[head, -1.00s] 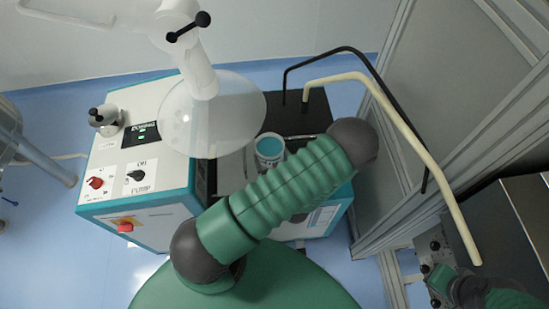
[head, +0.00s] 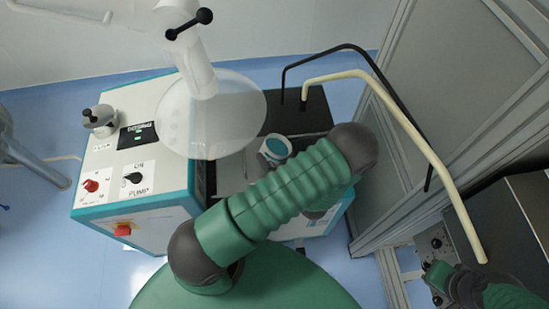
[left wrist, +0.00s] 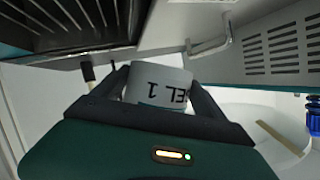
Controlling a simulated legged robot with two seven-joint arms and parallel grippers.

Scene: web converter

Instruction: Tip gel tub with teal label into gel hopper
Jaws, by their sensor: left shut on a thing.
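The gel tub (head: 276,148) is a small white tub with a teal round top, beyond my left arm in the head view. In the left wrist view the tub (left wrist: 160,88) shows upside-down lettering ending in "EL 1" and a teal strip at its lower edge. My left gripper (left wrist: 158,92) is shut on the tub, one finger on each side. In the head view the tub looks tilted; no gel is seen leaving it. I cannot clearly pick out the gel hopper. My right gripper (head: 440,272) is partly seen at lower right; its jaws are unclear.
A white machine with a pump switch (head: 134,178) and red button (head: 122,230) stands left. A clear hood (head: 215,112) hangs close left of the tub. Black and cream bent tubes (head: 400,125) arch at right. A white round vessel (left wrist: 238,112) shows in the left wrist view.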

